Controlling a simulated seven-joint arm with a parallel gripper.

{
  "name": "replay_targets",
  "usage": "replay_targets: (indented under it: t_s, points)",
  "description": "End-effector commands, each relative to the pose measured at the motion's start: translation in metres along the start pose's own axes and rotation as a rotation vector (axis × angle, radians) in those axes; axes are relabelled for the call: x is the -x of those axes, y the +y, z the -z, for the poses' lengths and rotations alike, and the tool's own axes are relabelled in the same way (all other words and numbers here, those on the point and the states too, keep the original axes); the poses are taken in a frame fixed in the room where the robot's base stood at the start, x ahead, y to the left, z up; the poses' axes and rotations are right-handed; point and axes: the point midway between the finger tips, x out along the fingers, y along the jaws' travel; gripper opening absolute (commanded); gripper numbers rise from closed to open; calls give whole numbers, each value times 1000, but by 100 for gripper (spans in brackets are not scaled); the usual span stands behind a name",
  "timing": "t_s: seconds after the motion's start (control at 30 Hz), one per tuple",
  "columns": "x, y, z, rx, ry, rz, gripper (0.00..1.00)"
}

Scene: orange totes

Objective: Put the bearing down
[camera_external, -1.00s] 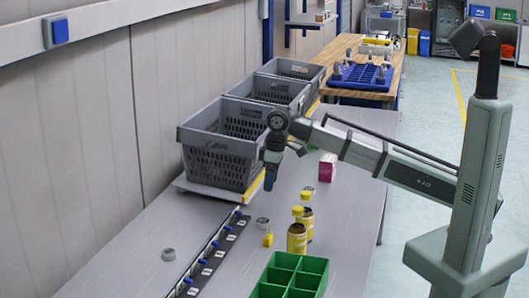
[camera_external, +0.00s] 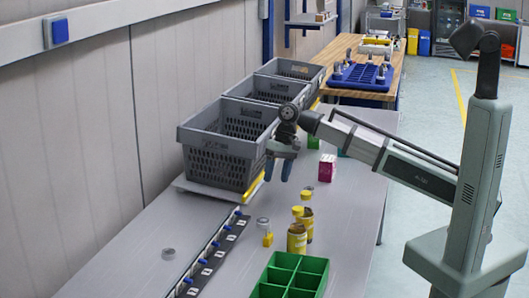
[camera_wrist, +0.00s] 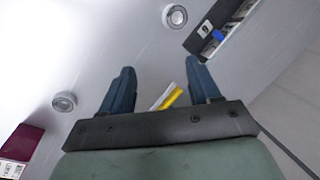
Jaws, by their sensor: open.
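Two small grey metal rings that look like bearings lie on the grey table. In the wrist view, one ring (camera_wrist: 174,16) shows at the top and another ring (camera_wrist: 64,102) shows left of the fingers. My gripper (camera_external: 279,178) is above the table, right of the front grey crate. In the wrist view its two blue fingers (camera_wrist: 160,80) are apart, with no bearing between them.
Grey crates (camera_external: 219,157) stand along the wall on the left. A black strip with blue parts (camera_external: 212,255) lies in front. Yellow-and-brown containers (camera_external: 297,238), a green divided tray (camera_external: 298,263) and a magenta box (camera_external: 327,168) stand to the right. The table's left front is mostly clear.

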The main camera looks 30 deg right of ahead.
Motion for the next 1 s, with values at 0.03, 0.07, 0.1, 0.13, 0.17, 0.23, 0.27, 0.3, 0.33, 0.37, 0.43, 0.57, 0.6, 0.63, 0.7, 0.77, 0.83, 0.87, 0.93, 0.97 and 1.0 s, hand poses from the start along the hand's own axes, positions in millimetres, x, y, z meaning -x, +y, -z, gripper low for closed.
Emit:
replay_targets:
  t_s: [0.03,0.07,0.1,0.13,0.17,0.23,0.27,0.3,0.33,0.37,0.43,0.57,0.6,0.63,0.7,0.77,0.83,0.87,0.93,0.97,1.0]
  points:
    - [0,-2,-2,-82,-9,12,62]
    - [0,-4,-4,-135,-16,19,62]
    - [0,-5,-5,-205,-25,27,62]
    - [0,-6,-6,-257,-31,32,62]
    - [0,-8,-7,-311,-37,37,62]
    - [0,-10,-9,-434,-53,46,62]
    - [0,-11,-10,-487,-59,49,62]
    - [0,-13,-11,-558,-68,52,62]
    - [0,-14,-12,-611,-74,54,62]
    - [1,-15,-13,-663,-80,55,62]
    - [1,-16,-14,-785,-92,55,62]
    - [1,-17,-14,-988,-104,50,62]
    - [1,-17,-14,-1040,-106,48,62]
    - [1,-17,-14,-1075,-107,46,62]
    - [1,-17,-14,-1144,-109,43,62]
    - [1,-17,-14,-1189,-110,41,62]
    - [1,-17,-14,-1222,-111,39,62]
    - [0,-17,-14,-1231,-111,38,62]
    - [-4,-17,-15,-1245,-112,36,62]
    - [-7,-18,-15,-1247,-112,35,62]
    - [-11,-18,-15,-1247,-112,34,62]
